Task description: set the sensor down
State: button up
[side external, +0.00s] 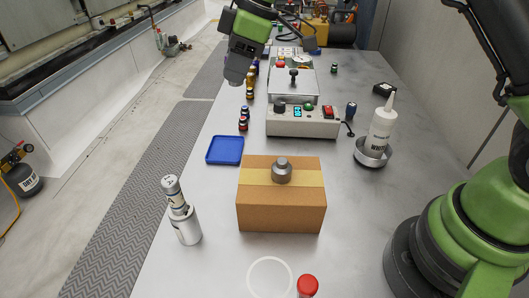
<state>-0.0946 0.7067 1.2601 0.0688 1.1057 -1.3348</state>
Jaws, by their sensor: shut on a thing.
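My gripper (238,68) is high at the top centre, above the left edge of the table, pointing down. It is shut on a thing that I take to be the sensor. The sensor is small and blends with the grey of the fingers, so its shape cannot be made out. It is held in the air, clear of the table. Below and nearer the camera, a blue tray (225,150) lies flat on the table with nothing in it.
A cardboard box (281,213) bears a grey metal knob-like piece (282,170). A control box (302,122), small bottles (243,124), a white bottle (381,130) in a metal dish, a silver cylinder (187,228) and a red-capped container (307,286) stand around.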

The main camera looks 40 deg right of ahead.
jog(key=d, duration=0.8)
jog(key=f, duration=1.6)
jog(key=shift+w+a, duration=0.1)
jog(key=shift+a, duration=0.3)
jog(key=shift+f, duration=2.35)
jog(key=shift+f, duration=0.1)
jog(key=o, duration=1)
jog(key=shift+c, duration=0.2)
